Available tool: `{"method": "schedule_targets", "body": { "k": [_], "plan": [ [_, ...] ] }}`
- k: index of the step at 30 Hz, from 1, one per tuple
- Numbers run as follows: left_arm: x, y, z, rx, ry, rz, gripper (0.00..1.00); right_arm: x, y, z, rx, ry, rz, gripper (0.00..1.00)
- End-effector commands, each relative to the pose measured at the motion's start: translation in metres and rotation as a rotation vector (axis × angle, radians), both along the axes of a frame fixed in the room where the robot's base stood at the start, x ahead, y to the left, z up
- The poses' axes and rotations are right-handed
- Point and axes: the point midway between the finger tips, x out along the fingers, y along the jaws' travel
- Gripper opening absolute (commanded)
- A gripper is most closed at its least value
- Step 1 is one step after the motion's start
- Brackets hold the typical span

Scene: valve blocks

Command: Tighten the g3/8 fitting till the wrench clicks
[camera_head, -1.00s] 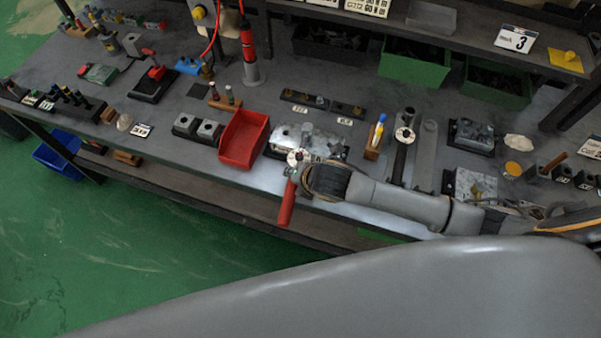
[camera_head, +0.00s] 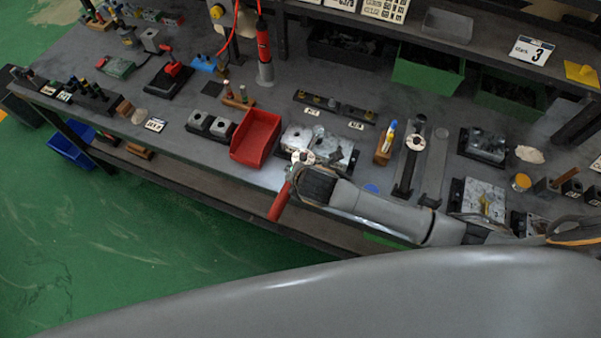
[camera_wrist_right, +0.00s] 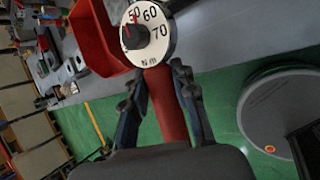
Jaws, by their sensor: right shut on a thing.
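The torque wrench has a red handle (camera_head: 280,202) and a round white dial (camera_head: 303,157). Its dial head lies over the front of a silver valve block (camera_head: 335,150) near the bench's front edge. The handle points out past the edge, slanting down-left. My right gripper (camera_wrist_right: 162,75) is shut on the red handle, which also shows in the wrist view (camera_wrist_right: 167,108). There the dial (camera_wrist_right: 148,32) reads Nm, with red marks near 50. The g3/8 fitting under the wrench head is hidden. My left gripper is not in view.
A red bin (camera_head: 256,137) stands just left of the block. Right of it are a wooden holder with pens (camera_head: 384,150) and another wrench with a round dial (camera_head: 414,142). More metal blocks (camera_head: 484,145) stand farther right. Open green floor lies in front of the bench.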

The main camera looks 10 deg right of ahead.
Motion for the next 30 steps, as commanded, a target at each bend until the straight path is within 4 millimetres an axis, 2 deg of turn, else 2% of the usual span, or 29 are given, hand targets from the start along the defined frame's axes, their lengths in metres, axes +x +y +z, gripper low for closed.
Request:
{"method": "schedule_targets", "body": {
  "k": [4,13,30],
  "plan": [
    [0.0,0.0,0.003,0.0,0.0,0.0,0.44,0.005,0.009,0.004,0.011,-0.005,-0.038,0.0],
    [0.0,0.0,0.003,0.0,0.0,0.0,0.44,0.006,0.009,0.004,0.01,-0.006,-0.05,0.0],
    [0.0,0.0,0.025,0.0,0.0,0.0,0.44,-0.007,-0.01,0.004,0.005,-0.007,0.101,0.0]
  ]
}}
